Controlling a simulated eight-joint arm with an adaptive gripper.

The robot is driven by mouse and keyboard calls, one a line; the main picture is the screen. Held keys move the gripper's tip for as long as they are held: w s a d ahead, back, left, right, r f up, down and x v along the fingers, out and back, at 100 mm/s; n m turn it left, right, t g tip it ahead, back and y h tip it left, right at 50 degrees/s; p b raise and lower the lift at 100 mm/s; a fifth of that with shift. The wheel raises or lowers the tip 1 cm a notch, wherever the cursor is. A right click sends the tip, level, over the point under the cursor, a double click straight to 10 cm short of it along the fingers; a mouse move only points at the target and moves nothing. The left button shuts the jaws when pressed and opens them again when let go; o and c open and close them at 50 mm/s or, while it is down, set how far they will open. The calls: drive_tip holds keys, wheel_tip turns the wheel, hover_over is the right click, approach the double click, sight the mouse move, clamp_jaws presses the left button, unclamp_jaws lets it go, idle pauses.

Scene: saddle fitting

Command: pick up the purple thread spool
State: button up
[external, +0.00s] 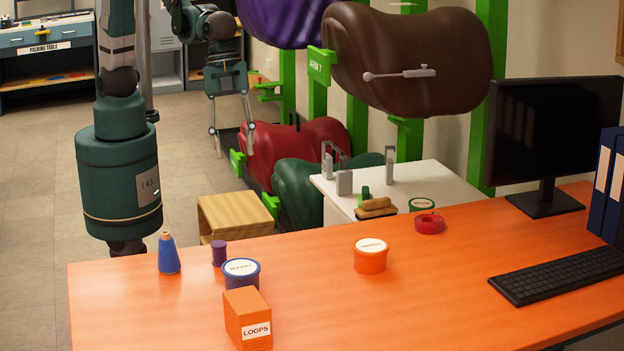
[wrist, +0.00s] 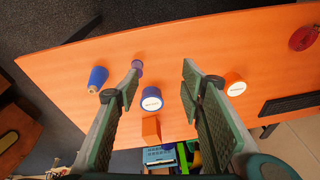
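The purple thread spool (external: 219,253) stands upright on the orange table (external: 310,300), between a blue cone and a blue tub. In the wrist view the spool (wrist: 137,65) shows just beyond the tip of my left-hand finger, which may cover a little of it. My gripper (external: 230,142) hangs well above and behind the table in the external view. Its two fingers are spread wide with nothing between them. It also shows open in the wrist view (wrist: 159,84), apart from the spool.
The blue cone (external: 168,256) is left of the spool. The blue tub (external: 241,270) stands close at its right, with the orange LOOPS box (external: 248,318) in front. An orange tub (external: 370,257), red tape roll (external: 429,223), keyboard (external: 560,274) and monitor (external: 553,130) lie farther right.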

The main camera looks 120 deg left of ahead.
sight(219, 244)
drive_tip(key=d+f+m, duration=0.1)
drive_tip(key=d+f, duration=0.3)
drive_tip(key=w+d+f+m+g, duration=0.1)
drive_tip(key=d+f+m, duration=0.1)
drive_tip(key=d+f, duration=0.2)
drive_tip(key=w+d+f+m+g+b, duration=0.1)
drive_tip(key=d+f, duration=0.3)
drive_tip(key=f, duration=0.2)
drive_tip(key=shift+d+m, duration=0.1)
drive_tip(key=shift+m, duration=0.2)
drive_tip(key=shift+r, duration=0.1)
drive_tip(key=shift+w+d+f+b, duration=0.1)
drive_tip(key=shift+f+b, duration=0.25)
drive_tip(key=shift+f, duration=0.95)
drive_tip(key=shift+w+d+f+b, duration=0.1)
drive_tip(key=shift+f+b, duration=0.1)
drive_tip(key=shift+f, duration=0.65)
drive_tip(key=shift+s+d+f+b, duration=0.1)
drive_tip(key=shift+f+b, duration=0.15)
drive_tip(key=shift+f, duration=0.65)
drive_tip(key=shift+w+d+f+b, duration=0.1)
drive_tip(key=shift+f+b, duration=0.1)
drive_tip(key=shift+f, duration=0.65)
drive_tip(key=shift+c, duration=0.7)
drive_tip(key=c, duration=0.8)
